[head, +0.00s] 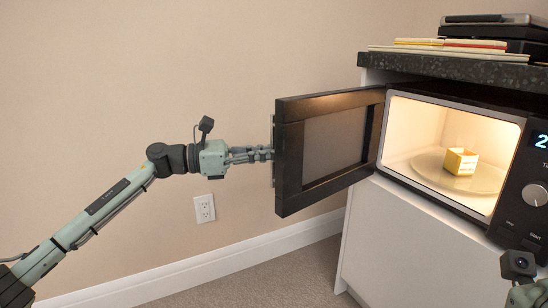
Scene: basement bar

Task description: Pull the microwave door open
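The black microwave (515,167) sits on a white cabinet at the right. Its door (290,160) stands wide open, swung out to the left, with its inner side and window facing me. The lit inside shows a glass turntable (425,160) with a small yellow and white box (460,161) on it. My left gripper (268,153) is at the door's free edge, by the handle (273,133). Its fingertips are partly hidden at the edge, so I cannot tell whether they grip the handle. Part of my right arm shows at the bottom right corner; its fingers are out of view.
A dark stone shelf (455,68) hangs close over the microwave, with books (455,48) and dark flat devices (497,30) on it. The white cabinet (410,245) stands below. A beige wall with an outlet (204,208) is behind my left arm. The carpet left of the cabinet is clear.

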